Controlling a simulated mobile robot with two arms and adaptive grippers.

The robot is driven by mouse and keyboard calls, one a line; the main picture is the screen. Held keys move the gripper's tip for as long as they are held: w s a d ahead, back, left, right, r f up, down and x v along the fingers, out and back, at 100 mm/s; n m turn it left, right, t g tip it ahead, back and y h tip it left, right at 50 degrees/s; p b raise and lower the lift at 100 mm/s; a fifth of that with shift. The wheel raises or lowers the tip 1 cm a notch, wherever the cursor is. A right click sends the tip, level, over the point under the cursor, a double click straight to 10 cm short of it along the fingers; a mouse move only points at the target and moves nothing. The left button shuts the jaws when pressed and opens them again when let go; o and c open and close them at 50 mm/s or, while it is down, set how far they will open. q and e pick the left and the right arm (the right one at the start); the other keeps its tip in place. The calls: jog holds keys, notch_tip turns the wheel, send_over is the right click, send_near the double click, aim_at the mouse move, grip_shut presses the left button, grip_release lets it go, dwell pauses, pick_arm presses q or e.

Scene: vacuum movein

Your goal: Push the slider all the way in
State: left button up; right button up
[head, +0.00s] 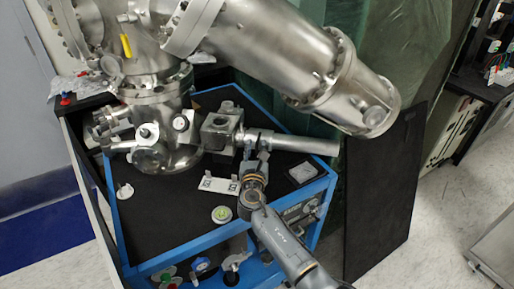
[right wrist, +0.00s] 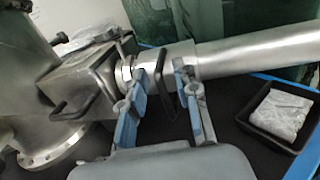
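The slider is a metallic tube (head: 305,144) that sticks out to the right of a square metal block (head: 217,132) on the vacuum chamber. The tube (right wrist: 255,50) also shows in the right wrist view, with a black loop handle (right wrist: 168,92) hanging below a collar near the block. My right gripper (head: 254,143) is at the collar in the head view. In the right wrist view its blue-padded fingers (right wrist: 163,82) are spread apart, with the black handle between them, nearer the right finger. Whether either finger touches it is unclear. My left gripper is out of view.
The large steel chamber (head: 270,45) hangs over the black tabletop (head: 150,215) with its blue frame. A small black tray (right wrist: 283,115) with a wrapped item stands right of the gripper. A white marked plate (head: 218,185) and a round green-topped part (head: 221,214) lie nearby.

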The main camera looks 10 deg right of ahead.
jog(key=v, duration=1.2)
jog(key=shift+d, duration=0.1)
